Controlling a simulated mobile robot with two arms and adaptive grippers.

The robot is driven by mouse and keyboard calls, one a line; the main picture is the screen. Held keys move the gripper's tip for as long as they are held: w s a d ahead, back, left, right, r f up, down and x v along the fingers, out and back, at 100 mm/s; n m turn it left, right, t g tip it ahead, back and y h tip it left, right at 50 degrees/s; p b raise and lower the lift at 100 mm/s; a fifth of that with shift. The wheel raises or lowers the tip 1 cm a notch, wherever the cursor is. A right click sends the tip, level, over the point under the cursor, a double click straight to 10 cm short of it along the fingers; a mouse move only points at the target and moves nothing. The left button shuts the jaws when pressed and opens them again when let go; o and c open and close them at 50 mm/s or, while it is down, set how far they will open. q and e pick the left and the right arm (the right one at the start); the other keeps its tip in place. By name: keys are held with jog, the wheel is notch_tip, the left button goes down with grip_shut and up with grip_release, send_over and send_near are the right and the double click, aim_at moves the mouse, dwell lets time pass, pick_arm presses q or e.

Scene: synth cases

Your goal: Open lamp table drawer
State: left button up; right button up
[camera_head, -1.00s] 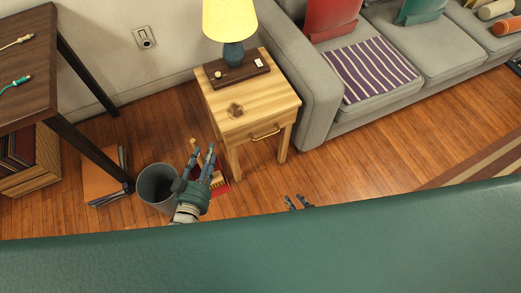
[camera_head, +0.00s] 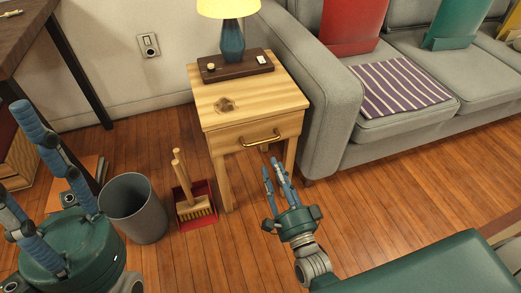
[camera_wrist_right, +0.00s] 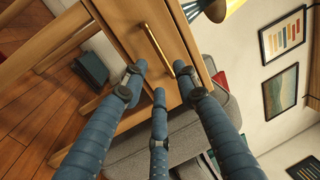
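The light wooden lamp table (camera_head: 270,96) stands beside the sofa in the head view. Its drawer (camera_head: 235,139) looks shut, with a brass bar handle (camera_head: 262,138) across the front. My right gripper (camera_head: 274,168) is in front of and below the handle, pointing up toward it. In the right wrist view the handle (camera_wrist_right: 157,50) lies beyond the spread fingertips; my right gripper (camera_wrist_right: 160,74) is open, and whether a finger touches the handle cannot be told. My left gripper (camera_head: 14,148) is at the left edge, fingers apart and empty, away from the table.
A lamp (camera_head: 232,42) stands on a dark box (camera_head: 222,73) on the tabletop. A grey bin (camera_head: 133,208) and a red dustpan with a brush (camera_head: 194,206) stand left of the table. A grey sofa (camera_head: 325,110) borders it on the right.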

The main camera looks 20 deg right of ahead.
aim_at(263, 142)
jog(key=w+b, duration=0.1)
jog(key=w, duration=0.2)
jog(key=w+r, duration=0.1)
jog(key=w, duration=0.2)
jog(key=w+b, duration=0.1)
jog(key=w, duration=0.3)
jog(key=shift+a+r+b, duration=0.15)
jog(key=shift+r+b, duration=0.15)
jog(key=shift+r, duration=0.1)
grip_shut()
jog(key=shift+s, duration=0.1)
